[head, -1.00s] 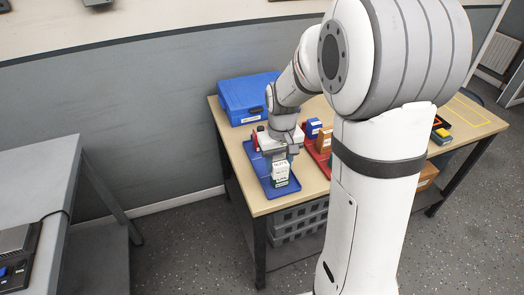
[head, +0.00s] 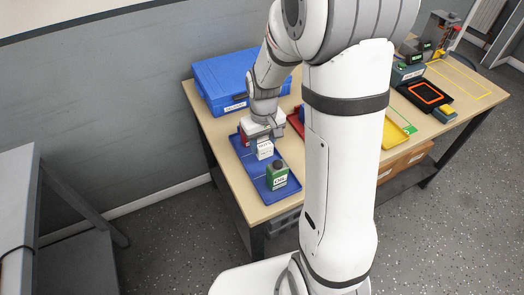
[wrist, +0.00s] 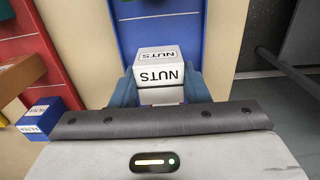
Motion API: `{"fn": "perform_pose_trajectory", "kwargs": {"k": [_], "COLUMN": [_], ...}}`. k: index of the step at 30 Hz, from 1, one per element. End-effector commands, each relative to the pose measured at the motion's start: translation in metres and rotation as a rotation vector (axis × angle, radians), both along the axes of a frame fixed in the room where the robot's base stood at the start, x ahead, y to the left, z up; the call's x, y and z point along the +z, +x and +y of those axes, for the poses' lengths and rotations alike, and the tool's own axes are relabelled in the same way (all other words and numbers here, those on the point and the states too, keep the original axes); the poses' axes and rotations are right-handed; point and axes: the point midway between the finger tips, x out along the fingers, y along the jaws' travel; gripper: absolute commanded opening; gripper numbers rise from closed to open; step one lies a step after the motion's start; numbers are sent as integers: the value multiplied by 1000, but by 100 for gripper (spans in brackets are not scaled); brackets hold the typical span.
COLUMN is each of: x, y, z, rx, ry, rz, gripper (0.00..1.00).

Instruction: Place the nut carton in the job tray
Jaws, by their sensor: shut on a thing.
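The white nut carton (head: 265,151), lettered NUTS, is between the fingers of my gripper (head: 264,143). It also shows in the wrist view (wrist: 159,69), held between two blue-grey fingers (wrist: 160,88). The blue tray (head: 249,164) lies on the wooden bench, and the carton appears over it. Its blue floor also shows beyond the carton in the wrist view (wrist: 130,38). I cannot tell whether the carton's underside touches the tray. The gripper is shut on the carton.
A blue case (head: 228,84) sits behind. A blue box (wrist: 40,116) and red tray (wrist: 58,80) are left in the wrist view.

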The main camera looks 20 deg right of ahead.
Motion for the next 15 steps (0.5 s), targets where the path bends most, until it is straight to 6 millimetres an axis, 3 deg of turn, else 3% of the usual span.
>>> {"fn": "perform_pose_trajectory", "kwargs": {"k": [7, 15], "x": [-33, -38], "y": [0, 0], "z": [3, 3], "rx": [7, 8], "ry": [0, 0], "rz": [2, -1], "gripper": [13, 13]}}
